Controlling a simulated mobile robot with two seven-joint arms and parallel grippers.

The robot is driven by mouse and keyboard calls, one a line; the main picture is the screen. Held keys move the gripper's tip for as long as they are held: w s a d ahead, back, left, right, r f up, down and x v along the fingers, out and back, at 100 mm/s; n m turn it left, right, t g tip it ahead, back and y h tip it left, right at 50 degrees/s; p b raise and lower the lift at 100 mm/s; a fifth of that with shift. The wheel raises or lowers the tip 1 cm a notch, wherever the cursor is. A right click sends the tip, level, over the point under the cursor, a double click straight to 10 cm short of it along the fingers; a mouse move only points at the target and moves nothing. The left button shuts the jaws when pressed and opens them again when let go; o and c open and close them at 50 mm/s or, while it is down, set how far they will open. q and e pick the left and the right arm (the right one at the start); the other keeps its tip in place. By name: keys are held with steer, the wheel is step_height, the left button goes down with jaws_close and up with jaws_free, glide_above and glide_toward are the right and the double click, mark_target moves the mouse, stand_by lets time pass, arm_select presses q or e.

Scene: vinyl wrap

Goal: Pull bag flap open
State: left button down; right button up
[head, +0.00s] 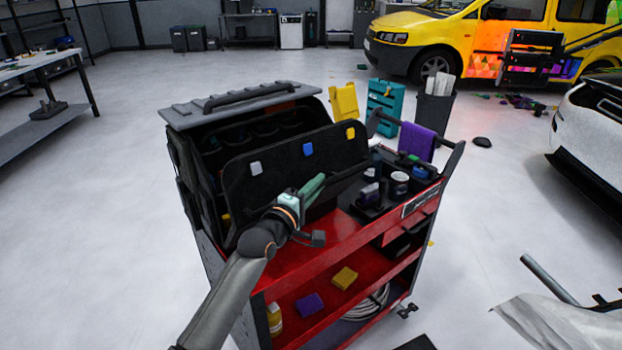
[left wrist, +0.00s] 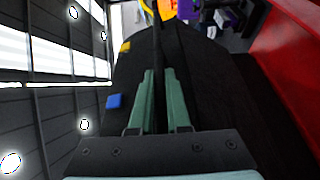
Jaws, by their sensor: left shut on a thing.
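A black tool bag (head: 190,165) with a grey handled lid (head: 240,100) stands on the red cart. Its black front flap (head: 290,170) carries white, blue and yellow tabs and leans out from the bag, leaving a gap behind it. My left gripper (head: 318,185), with green fingers, is shut on the flap at its front side. In the left wrist view the fingers (left wrist: 160,100) lie on both sides of the flap's thin edge, and the flap (left wrist: 200,70) fills the middle. My right gripper is not in view.
The red cart (head: 340,240) holds jars (head: 398,184) and a purple cloth (head: 416,141) on its right end. Sponges (head: 310,303) lie on its lower shelf. A grey bin (head: 433,108) stands behind the cart. The floor left of the cart is clear.

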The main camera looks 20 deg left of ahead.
arm_select(q)
steer(key=shift+s+d+f+m, duration=0.5)
steer(key=shift+s+d+f, duration=0.05)
steer(key=shift+d+f, duration=0.2)
steer(key=c, duration=0.9)
jaws_free()
steer(key=v, duration=1.2)
steer(key=shift+s+f+b, duration=0.15)
steer(key=shift+s+b, duration=0.15)
